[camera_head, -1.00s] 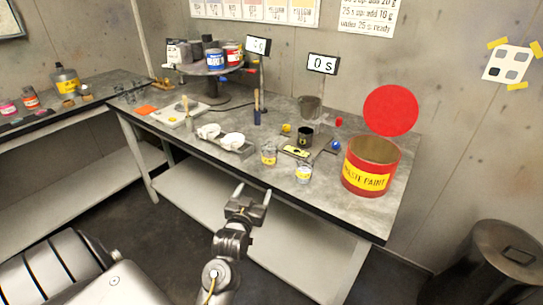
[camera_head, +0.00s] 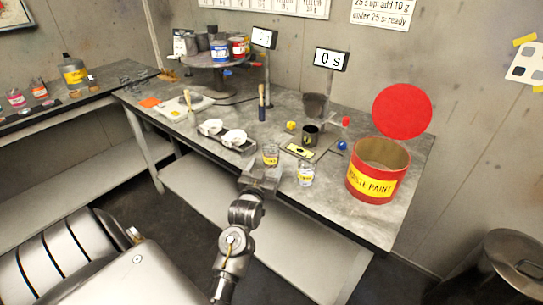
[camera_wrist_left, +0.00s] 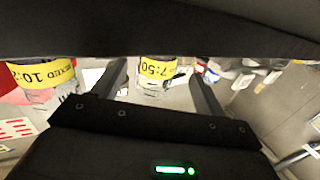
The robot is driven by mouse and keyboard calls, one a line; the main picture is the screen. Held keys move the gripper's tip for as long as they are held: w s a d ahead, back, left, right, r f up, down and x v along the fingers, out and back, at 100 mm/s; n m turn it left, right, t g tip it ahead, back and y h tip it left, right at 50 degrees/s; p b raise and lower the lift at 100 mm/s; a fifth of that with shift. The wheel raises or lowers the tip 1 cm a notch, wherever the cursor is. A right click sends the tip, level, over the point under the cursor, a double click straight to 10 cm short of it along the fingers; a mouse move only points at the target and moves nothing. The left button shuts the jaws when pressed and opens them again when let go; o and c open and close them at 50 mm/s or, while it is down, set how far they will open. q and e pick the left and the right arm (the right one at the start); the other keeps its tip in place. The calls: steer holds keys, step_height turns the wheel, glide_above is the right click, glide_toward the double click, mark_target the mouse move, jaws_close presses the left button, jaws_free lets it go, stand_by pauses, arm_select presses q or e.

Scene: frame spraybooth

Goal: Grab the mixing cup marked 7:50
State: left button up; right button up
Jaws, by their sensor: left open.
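The mixing cup marked 7:50 (camera_wrist_left: 156,70) is a small clear cup with a yellow label. In the left wrist view it stands upside down in the picture, between my two dark fingers. My right gripper is not in view.
A red waste paint bucket (camera_head: 377,170) stands right of the cups. A tray with white cups (camera_head: 228,140) lies to the left. A turntable with paint cans (camera_head: 215,62) stands farther back.

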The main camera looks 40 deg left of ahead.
mark_target(269, 160)
arm_select(q)
steer(key=shift+w+r, duration=0.1)
steer(key=shift+w, duration=0.05)
steer(key=p+x, duration=0.1)
steer(key=x, duration=0.3)
steer(key=shift+w+a+r+p, duration=0.1)
steer(key=shift+w+p, duration=0.2)
steer(key=shift+w+a, duration=0.1)
steer(key=shift+w, duration=0.05)
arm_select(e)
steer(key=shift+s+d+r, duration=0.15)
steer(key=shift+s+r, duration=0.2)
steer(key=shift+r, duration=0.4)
arm_select(q)
steer(key=shift+c, duration=0.4)
steer(key=c, duration=1)
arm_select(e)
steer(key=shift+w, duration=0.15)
arm_select(q)
steer(key=shift+r, duration=0.15)
